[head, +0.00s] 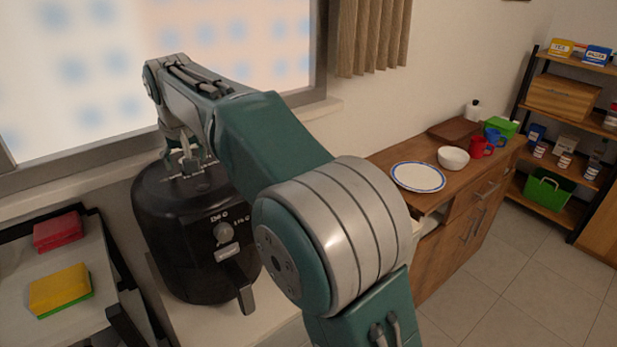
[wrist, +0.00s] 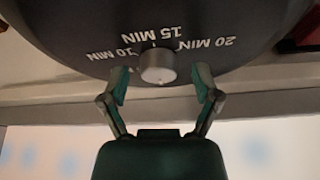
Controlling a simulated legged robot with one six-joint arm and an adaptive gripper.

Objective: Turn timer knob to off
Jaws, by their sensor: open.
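The black air fryer (head: 180,250) stands on a pale surface at the left of the head view. In the wrist view, the round grey timer knob (wrist: 157,65) sits on its dark top, with printed 10 MIN, 15 MIN and 20 MIN labels around it. A small pale mark shows at the knob's lower edge; no off label is readable. My gripper (wrist: 161,84) is open, one finger on each side of the knob, with visible gaps. In the head view, my gripper (head: 187,166) is over the fryer's top, and the timer knob cannot be made out there.
A second knob (head: 223,232) and a handle (head: 243,292) are on the fryer's front. A cart (head: 110,262) at left holds red and yellow sponges. A window (head: 180,60) is behind my arm. A wooden cabinet (head: 440,255) with dishes stands to the right.

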